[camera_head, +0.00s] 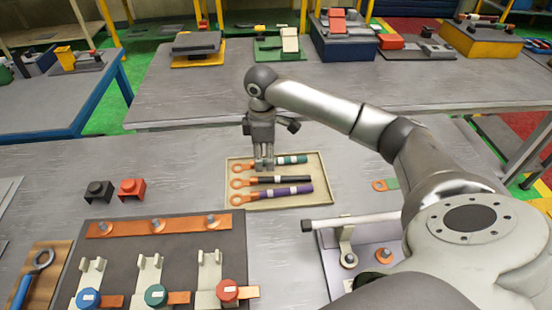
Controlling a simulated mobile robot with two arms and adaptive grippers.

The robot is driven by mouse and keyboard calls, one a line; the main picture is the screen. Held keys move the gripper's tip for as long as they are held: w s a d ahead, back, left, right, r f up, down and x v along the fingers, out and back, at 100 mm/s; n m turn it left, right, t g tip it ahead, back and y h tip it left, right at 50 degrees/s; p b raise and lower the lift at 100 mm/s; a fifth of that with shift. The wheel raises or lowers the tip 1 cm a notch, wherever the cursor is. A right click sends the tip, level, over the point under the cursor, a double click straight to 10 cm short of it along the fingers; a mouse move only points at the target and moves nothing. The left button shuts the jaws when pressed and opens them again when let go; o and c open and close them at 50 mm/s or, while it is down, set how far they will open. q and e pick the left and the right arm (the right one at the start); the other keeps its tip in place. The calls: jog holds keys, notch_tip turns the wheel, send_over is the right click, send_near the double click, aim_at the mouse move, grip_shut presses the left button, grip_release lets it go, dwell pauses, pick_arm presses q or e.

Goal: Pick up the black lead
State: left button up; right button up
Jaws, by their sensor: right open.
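The black lead (295,179) lies in a shallow beige tray (318,162), between a green lead (290,160) above it and a purple lead (293,191) below it in the picture. Each lead has an orange ring end at the left and pale bands along its body. My right gripper (264,166) points down over the left part of the tray, close to the copper-coloured ends of the green and black leads. Its fingers are open and hide part of the green lead's end. I cannot tell whether they touch a lead. My left gripper is not in view.
A dark board (240,238) with a copper bar (158,225) and blue, green and red terminals stands front left. Black (99,191) and red (132,189) blocks lie left of the tray. A clamp fixture (345,243) stands front right.

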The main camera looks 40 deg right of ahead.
aim_at(264, 178)
notch_tip(264, 178, down, 2)
jog(key=shift+s+a, duration=0.1)
jog(key=shift+s, duration=0.05)
jog(key=f, duration=0.1)
jog(key=f+p, duration=0.1)
jog(key=f, duration=0.3)
jog(key=shift+s+a+p, duration=0.1)
jog(key=shift+a+p, duration=0.2)
jog(key=shift+p, duration=0.1)
jog(key=shift+f, duration=0.4)
grip_shut()
jog(key=shift+r, duration=0.1)
jog(key=shift+r, duration=0.5)
jog(key=a+r, duration=0.1)
jog(key=r, duration=0.1)
jog(key=s+a+r+b, duration=0.1)
jog(key=r, duration=0.2)
jog(key=s+a+r, duration=0.1)
jog(key=a+r, duration=0.1)
jog(key=shift+s+r+b, duration=0.25)
jog(key=shift+r+b, duration=0.05)
jog(key=s+a+r+b, duration=0.1)
jog(key=s+a+r, duration=0.3)
jog(key=a, duration=0.3)
jog(key=shift+s+a+r, duration=0.15)
jog(key=shift+s+a, duration=0.15)
jog(key=shift+s, duration=0.35)
